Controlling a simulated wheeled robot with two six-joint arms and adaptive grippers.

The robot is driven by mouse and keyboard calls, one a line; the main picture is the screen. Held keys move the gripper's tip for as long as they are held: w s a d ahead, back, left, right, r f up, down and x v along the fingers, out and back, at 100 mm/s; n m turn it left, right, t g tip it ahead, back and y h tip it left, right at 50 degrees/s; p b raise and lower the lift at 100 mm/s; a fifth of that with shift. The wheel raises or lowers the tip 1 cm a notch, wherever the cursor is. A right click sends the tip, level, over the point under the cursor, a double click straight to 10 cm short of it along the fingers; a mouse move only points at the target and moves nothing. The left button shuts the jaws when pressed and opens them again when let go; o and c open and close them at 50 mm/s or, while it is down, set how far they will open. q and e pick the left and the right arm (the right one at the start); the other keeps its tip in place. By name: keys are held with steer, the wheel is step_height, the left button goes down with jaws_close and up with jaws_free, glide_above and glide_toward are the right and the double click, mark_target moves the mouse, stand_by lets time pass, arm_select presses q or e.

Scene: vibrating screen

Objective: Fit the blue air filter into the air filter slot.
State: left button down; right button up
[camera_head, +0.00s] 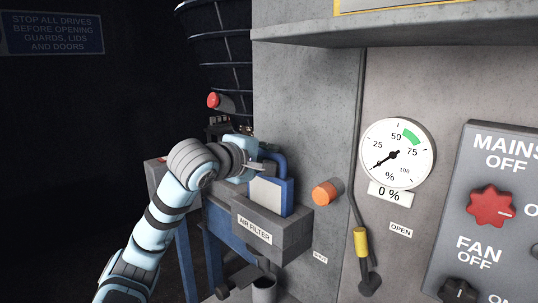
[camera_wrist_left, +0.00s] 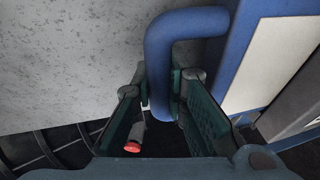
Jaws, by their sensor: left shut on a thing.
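The blue air filter (camera_head: 287,195) is a blue frame with a pale panel and a blue tube handle (camera_wrist_left: 172,45). My left gripper (camera_head: 266,165) is shut on this handle; its two fingers also show around it in the left wrist view (camera_wrist_left: 164,95). The air filter slot is a grey box labelled AIR FILTER (camera_head: 292,236) on the machine's front. The filter stands roughly upright at the top of the box. Its lower edge meets the box's rim in the head view, and I cannot tell how deep it sits. My right gripper is out of view.
An orange knob (camera_head: 327,192) sticks out right of the slot. A lever with a yellow sleeve (camera_head: 360,242) hangs below the gauge (camera_head: 397,154). A control panel (camera_head: 500,215) is at the right. A red button (camera_head: 213,100) is behind my left arm.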

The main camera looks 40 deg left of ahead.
mark_target(269, 184)
arm_select(q)
steer(key=shift+f+b, duration=1.1)
steer(key=shift+f, duration=0.1)
steer(key=c, duration=1.5)
jaws_free()
steer(key=shift+c, duration=0.2)
steer(key=shift+r, duration=0.1)
